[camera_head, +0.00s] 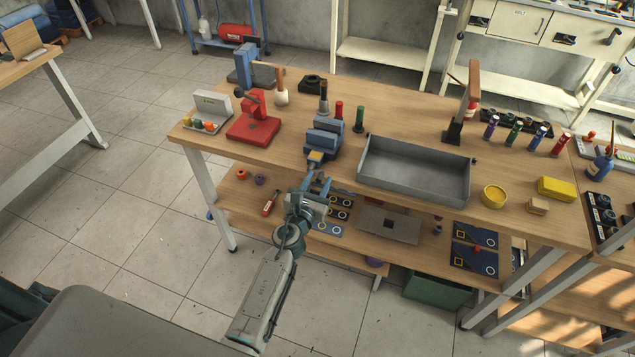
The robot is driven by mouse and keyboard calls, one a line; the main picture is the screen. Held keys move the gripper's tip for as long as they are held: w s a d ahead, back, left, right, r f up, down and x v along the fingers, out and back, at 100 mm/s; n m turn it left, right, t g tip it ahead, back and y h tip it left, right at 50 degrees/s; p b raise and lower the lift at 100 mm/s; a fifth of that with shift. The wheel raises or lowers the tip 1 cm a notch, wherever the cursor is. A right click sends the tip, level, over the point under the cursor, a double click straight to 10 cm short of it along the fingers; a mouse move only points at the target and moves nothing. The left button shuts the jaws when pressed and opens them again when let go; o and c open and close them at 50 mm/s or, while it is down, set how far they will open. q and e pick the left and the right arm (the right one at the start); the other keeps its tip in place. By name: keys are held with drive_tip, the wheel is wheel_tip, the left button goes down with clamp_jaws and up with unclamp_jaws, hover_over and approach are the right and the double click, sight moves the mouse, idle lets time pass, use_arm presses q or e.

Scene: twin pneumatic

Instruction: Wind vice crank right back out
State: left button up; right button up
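The vice (325,133) is a blue-grey block near the front edge of the workbench, with a dark upright piece behind it. A small yellow part (316,156) shows at its front, low by the bench edge. The crank itself is too small and too covered to make out clearly. My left gripper (318,180) is just in front of the vice and below the yellow part, at the bench's front edge. Its fingers are small and partly hidden by my own wrist. Whether they touch or hold the crank I cannot tell. My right gripper is out of view.
A grey metal tray (413,186) stands right of the vice. A red press (254,128) and a blue press (246,68) stand to the left. Green (359,119) and red (339,109) cylinders stand close behind the vice. A lower shelf (345,252) holds dark panels.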

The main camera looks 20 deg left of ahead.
use_arm(q)
drive_tip(key=c, duration=0.6)
clamp_jaws()
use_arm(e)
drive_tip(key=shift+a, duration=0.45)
use_arm(q)
drive_tip(key=shift+r+n, duration=0.1)
drive_tip(key=shift+n, duration=0.2)
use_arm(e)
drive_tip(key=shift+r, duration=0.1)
